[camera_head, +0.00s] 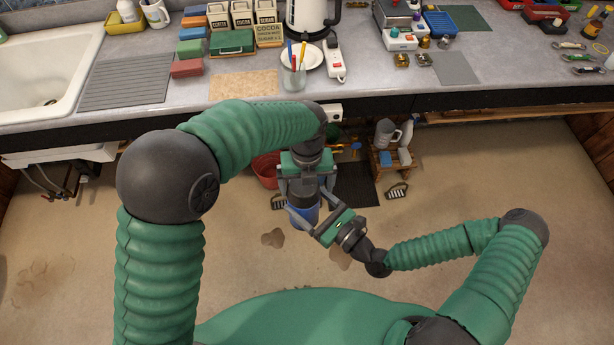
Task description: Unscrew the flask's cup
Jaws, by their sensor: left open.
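A blue cylinder, apparently the flask (302,216), is between my two grippers in the middle of the head view, in front of the counter and above the floor. Its upper part is largely hidden by the grippers, so I cannot make out the cup separately. My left gripper (307,192) points down over the flask's upper part, its jaws open with one finger on each side. My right gripper (305,200) reaches in from the lower right. Its fingers are spread at the flask's side, but I cannot tell whether they grip it.
The counter (150,60) behind holds a sink (45,65), canisters (243,15), a glass with pens (293,76) and a power strip (334,60). A red basin (266,168) and a small wooden stand (390,160) are on the floor beyond the grippers. Open floor lies at both sides.

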